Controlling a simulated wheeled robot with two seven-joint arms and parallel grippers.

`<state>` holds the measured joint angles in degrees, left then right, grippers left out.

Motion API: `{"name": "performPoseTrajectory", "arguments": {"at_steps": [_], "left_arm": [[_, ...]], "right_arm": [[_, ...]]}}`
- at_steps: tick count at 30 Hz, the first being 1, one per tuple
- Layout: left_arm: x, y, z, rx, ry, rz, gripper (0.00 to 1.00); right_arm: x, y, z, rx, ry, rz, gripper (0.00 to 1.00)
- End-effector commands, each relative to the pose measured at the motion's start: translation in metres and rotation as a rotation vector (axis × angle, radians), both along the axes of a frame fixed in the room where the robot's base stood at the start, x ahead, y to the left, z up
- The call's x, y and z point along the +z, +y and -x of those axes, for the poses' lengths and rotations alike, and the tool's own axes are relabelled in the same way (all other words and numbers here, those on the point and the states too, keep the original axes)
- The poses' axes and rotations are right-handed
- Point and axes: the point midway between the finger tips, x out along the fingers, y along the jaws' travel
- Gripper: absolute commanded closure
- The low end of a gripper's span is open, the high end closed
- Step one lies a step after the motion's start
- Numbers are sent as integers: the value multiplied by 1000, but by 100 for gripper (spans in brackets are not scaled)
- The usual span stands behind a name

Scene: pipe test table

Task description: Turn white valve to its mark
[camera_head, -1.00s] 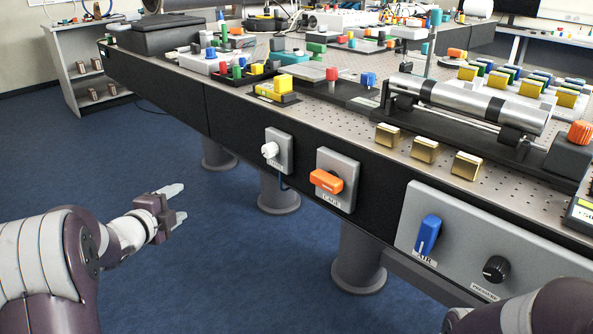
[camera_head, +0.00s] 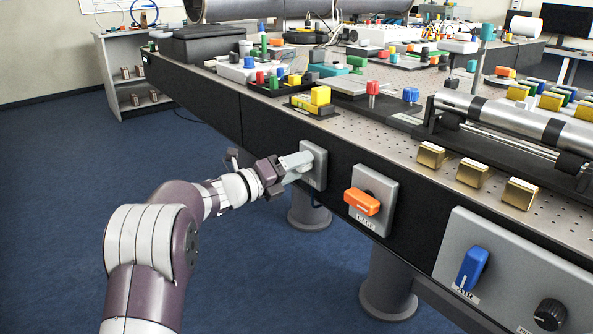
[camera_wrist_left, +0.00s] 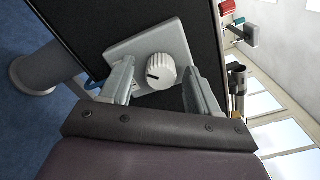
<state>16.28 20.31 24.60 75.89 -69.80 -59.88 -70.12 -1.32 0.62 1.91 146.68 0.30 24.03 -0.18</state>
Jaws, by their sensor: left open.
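The white valve (camera_wrist_left: 160,71) is a ribbed round knob with a dark pointer line, on a grey plate (camera_wrist_left: 133,47) fixed to the table's black side. In the left wrist view it lies between the two fingers of my left gripper (camera_wrist_left: 158,85), which is open, with a gap on the finger sides. In the head view my left gripper (camera_head: 297,163) reaches the grey plate (camera_head: 317,166) and hides the knob. The target mark cannot be made out. My right gripper is not in view.
An orange handle (camera_head: 362,201) on its own plate is just right of the white valve. Further right a panel (camera_head: 500,262) carries a blue handle (camera_head: 472,268) and a black knob (camera_head: 550,313). Open floor (camera_head: 120,180) lies left and below.

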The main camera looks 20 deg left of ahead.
Motion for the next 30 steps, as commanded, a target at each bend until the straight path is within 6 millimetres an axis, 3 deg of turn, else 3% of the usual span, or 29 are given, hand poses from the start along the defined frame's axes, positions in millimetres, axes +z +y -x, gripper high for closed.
{"name": "performPoseTrajectory", "arguments": {"at_steps": [8, 13, 14, 23, 30], "left_arm": [[1, -2, -2, 0, 0, 2, 39], [1, -2, -2, 1, 0, 1, 91], [1, -2, -2, 1, 0, 1, 95], [2, -2, -2, 1, 18, 24, 95], [4, -1, -2, 1, 101, 127, 95]], "right_arm": [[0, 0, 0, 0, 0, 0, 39], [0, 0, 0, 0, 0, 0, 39], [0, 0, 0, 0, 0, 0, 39], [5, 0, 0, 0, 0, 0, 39], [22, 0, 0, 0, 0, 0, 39]]}}
